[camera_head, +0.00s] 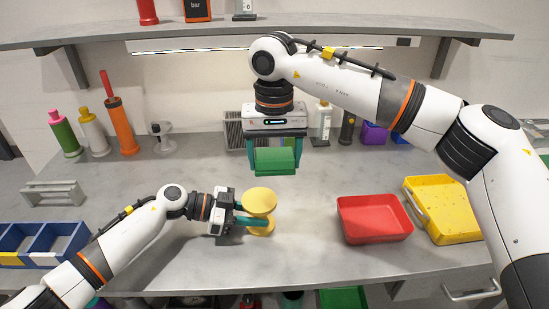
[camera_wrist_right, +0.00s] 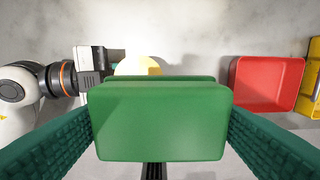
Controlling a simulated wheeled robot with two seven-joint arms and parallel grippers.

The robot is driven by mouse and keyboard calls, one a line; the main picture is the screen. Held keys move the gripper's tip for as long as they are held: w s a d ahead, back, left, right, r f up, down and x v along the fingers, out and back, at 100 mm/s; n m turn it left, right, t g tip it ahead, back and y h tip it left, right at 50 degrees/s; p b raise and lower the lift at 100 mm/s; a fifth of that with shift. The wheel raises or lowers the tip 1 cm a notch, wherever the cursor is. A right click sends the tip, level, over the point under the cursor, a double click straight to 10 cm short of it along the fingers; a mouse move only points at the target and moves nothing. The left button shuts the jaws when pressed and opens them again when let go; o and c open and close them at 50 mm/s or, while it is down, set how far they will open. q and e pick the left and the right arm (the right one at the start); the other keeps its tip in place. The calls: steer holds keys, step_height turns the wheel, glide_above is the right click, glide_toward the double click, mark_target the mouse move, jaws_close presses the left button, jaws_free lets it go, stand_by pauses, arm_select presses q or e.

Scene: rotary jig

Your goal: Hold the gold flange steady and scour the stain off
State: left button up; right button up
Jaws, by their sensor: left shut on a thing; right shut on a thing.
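The gold flange (camera_head: 260,200), a spool shape with a round yellow top, stands upright on the grey bench. My left gripper (camera_head: 255,220) is shut on it from the left, around its narrower middle. My right gripper (camera_head: 276,155) is shut on a green scouring block (camera_head: 275,162) and holds it in the air above and behind the flange. In the right wrist view the green block (camera_wrist_right: 160,120) sits between both fingers and hides part of the flange (camera_wrist_right: 138,66). No stain can be made out on the flange top.
A red tray (camera_head: 374,220) and a yellow tray (camera_head: 442,208) stand to the right on the bench (camera_head: 310,210). Blue bins (camera_head: 40,240) are at the left edge. Bottles, a wire basket and a purple box line the back, under a shelf (camera_head: 220,28).

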arm_select(q)
steer(key=o, duration=0.8)
steer(key=shift+o, duration=0.2)
